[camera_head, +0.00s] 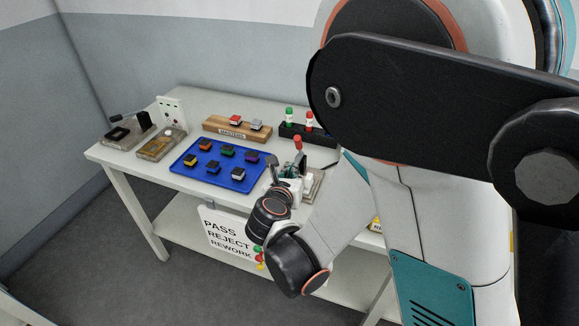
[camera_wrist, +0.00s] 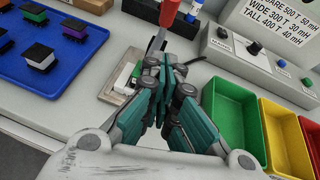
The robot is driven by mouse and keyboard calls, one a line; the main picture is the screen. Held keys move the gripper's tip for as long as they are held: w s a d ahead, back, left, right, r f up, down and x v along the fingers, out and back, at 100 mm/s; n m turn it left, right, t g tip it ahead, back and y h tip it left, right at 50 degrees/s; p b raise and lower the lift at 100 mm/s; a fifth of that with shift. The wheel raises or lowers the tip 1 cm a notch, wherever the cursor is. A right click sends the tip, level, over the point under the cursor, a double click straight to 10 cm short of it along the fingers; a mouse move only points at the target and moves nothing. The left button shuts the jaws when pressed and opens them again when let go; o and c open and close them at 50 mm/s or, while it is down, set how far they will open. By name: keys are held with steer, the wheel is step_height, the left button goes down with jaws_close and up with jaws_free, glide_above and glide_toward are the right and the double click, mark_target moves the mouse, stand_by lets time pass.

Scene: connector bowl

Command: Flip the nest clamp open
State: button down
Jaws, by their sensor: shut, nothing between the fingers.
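The clamp's lower part is mostly hidden.
A blue tray (camera_head: 187,161) with several connectors lies to the left. Behind it are a wooden masters block (camera_head: 214,128) and a black rack (camera_head: 291,130). In the wrist view, green (camera_wrist: 230,105), yellow and red bins and a grey control box (camera_wrist: 225,52) stand to the right.

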steer(key=x, duration=0.3)
steer(key=shift+w+d+f+b, duration=0.1)
steer(key=shift+w+f+b, duration=0.2)
steer(key=shift+b, duration=0.1)
steer(key=shift+w+d+r, duration=0.1)
steer(key=shift+w+r, duration=0.2)
steer(key=shift+w, duration=0.25)
steer(key=shift+w+d+r, duration=0.1)
steer(key=shift+w+r, duration=0.2)
steer(key=shift+w, duration=0.25)
steer(key=shift+w+r, duration=0.4)
steer(key=shift+w, duration=0.25)
steer(key=shift+a+r, duration=0.1)
steer(key=shift+r, duration=0.05)
